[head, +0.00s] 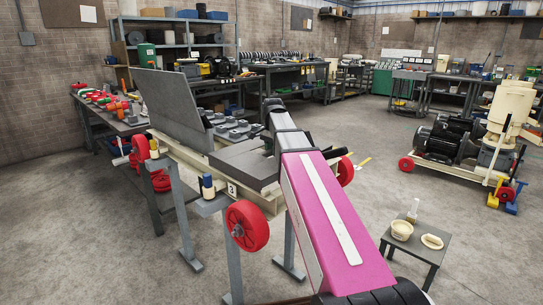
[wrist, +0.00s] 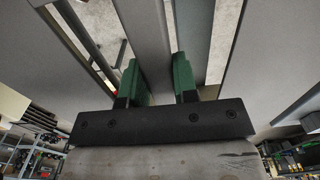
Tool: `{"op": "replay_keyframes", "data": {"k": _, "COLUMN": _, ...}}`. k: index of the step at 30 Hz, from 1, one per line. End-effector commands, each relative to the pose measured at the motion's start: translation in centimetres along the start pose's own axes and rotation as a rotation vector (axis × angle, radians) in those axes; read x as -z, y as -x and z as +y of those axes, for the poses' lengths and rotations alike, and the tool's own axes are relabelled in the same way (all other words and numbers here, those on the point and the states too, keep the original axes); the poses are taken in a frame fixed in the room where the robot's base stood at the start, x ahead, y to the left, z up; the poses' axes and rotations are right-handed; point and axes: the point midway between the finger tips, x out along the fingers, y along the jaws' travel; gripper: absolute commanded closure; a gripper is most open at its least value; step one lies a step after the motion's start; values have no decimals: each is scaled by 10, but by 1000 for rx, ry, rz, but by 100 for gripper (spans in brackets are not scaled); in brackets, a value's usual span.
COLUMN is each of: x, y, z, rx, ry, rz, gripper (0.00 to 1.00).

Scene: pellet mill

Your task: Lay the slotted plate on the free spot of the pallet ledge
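The slotted plate (wrist: 154,35) is grey and fills much of the wrist view, with open slots through which floor shows. My gripper (wrist: 160,82) has its two green fingers close on either side of a narrow bar of the plate. In the head view a large grey panel (head: 170,98) stands tilted left of my arm and looks like this plate; its slots cannot be made out there. My fingers are hidden in the head view. Below is a cream pallet frame (head: 187,153) with red wheels. A flat dark grey surface (head: 240,162) lies over its right part.
Grey parts (head: 232,128) sit behind the flat surface. A bench with red and orange parts (head: 110,103) stands at left. A small table (head: 408,249) with a bowl is at right, and a machine (head: 455,140) is farther right. Open floor lies between.

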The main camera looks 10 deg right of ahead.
Motion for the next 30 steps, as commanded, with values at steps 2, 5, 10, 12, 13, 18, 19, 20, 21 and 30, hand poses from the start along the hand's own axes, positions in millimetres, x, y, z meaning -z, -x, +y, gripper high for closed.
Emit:
{"op": "replay_keyframes", "data": {"k": 2, "x": 0, "y": 0, "z": 0, "rx": 0, "ry": 0, "rz": 0, "gripper": 100}}
{"op": "replay_keyframes", "data": {"k": 5, "x": 0, "y": 0, "z": 0, "rx": 0, "ry": 0, "rz": 0, "gripper": 100}}
{"op": "replay_keyframes", "data": {"k": 10, "x": 0, "y": 0, "z": 0, "rx": 0, "ry": 0, "rz": 0, "gripper": 100}}
{"op": "replay_keyframes", "data": {"k": 12, "x": 0, "y": 0, "z": 0, "rx": 0, "ry": 0, "rz": 0, "gripper": 100}}
{"op": "replay_keyframes", "data": {"k": 13, "x": 0, "y": 0, "z": 0, "rx": 0, "ry": 0, "rz": 0, "gripper": 100}}
{"op": "replay_keyframes", "data": {"k": 18, "x": 0, "y": 2, "z": 0, "rx": 1, "ry": 0, "rz": 1, "gripper": 100}}
{"op": "replay_keyframes", "data": {"k": 19, "x": 0, "y": 2, "z": 0, "rx": 1, "ry": 0, "rz": 1, "gripper": 100}}
{"op": "replay_keyframes", "data": {"k": 20, "x": 0, "y": 2, "z": 0, "rx": 1, "ry": 0, "rz": 1, "gripper": 100}}
{"op": "replay_keyframes", "data": {"k": 21, "x": 0, "y": 3, "z": -1, "rx": 1, "ry": 0, "rz": 1, "gripper": 100}}
{"op": "replay_keyframes", "data": {"k": 30, "x": 1, "y": 12, "z": -1, "rx": 2, "ry": 0, "rz": 1, "gripper": 100}}
